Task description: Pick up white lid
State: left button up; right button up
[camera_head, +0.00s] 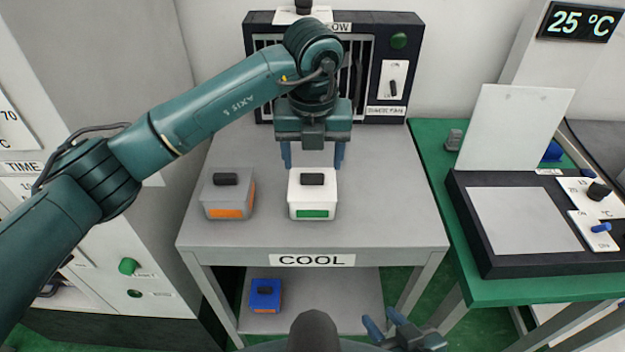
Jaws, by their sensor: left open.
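A white box with a green label carries a white lid (312,187) with a black handle (312,179) on top. It stands upright on the grey table marked COOL (400,205). My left gripper (312,158) hangs just behind and above the lid in the picture, its two blue fingers spread and pointing down, with nothing seen between them. Whether the fingers touch the lid cannot be told. My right gripper (384,324) is low at the front edge, its fingers apart, and holds nothing visible.
A grey box with an orange label (228,194) stands close left of the white one. A blue box (265,296) is on the lower shelf. A black unit (390,70) backs the table. A device with an opened white cover (510,130) is on the green table at right.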

aim_at(313, 175)
pick_arm(q)
jog(key=shift+w+f, duration=0.15)
jog(key=shift+f, duration=0.8)
jog(key=shift+w+f, duration=0.1)
jog(key=shift+f, duration=0.8)
jog(key=c, duration=1.1)
